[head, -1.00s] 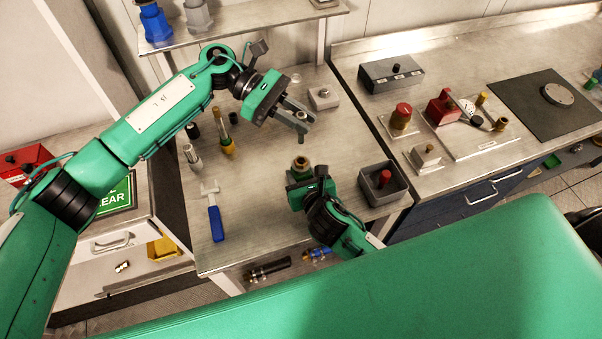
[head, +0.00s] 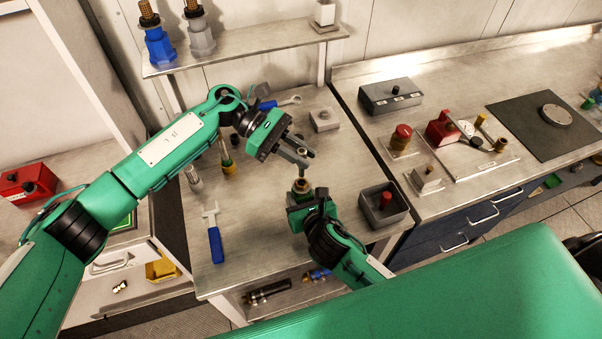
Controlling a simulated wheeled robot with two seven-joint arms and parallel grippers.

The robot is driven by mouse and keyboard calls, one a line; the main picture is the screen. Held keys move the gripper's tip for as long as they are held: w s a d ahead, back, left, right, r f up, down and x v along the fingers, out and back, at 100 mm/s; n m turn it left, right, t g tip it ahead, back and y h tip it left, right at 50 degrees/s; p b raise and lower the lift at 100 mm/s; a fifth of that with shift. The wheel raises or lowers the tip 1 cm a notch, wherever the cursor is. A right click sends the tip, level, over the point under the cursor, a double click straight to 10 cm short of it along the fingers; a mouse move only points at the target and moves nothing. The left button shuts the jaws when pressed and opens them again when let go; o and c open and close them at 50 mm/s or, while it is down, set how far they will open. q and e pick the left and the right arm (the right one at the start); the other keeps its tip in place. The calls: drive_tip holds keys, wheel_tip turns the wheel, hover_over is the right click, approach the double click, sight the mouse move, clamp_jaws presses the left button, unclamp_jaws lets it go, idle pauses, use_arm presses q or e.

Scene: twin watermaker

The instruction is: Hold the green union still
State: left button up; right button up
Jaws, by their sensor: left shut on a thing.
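The green union (head: 301,188) stands on the steel bench, with its round brass-coloured top showing. My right gripper (head: 301,202) is at its near side. Its fingers are hidden behind its own body, so I cannot tell whether they grip the union. My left gripper (head: 302,155) is shut on a small dark grey cylindrical piece (head: 302,152). It holds this piece above and just behind the union, with a small gap in the picture between the two.
A blue-handled tool (head: 215,236) lies at the bench's front left. A spanner (head: 282,102) lies behind my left gripper. A grey box (head: 400,214) with a red piece stands right of the union. Several fittings stand at the left. A shelf (head: 265,45) overhangs the back.

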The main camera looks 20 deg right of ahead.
sight(300, 175)
use_arm(q)
drive_tip(key=shift+f, duration=1.5)
drive_tip(key=shift+f, duration=1.6)
drive_tip(key=o, duration=0.9)
drive_tip(key=shift+o, duration=0.2)
drive_tip(key=v, duration=1.2)
use_arm(e)
drive_tip(key=o, duration=1.3)
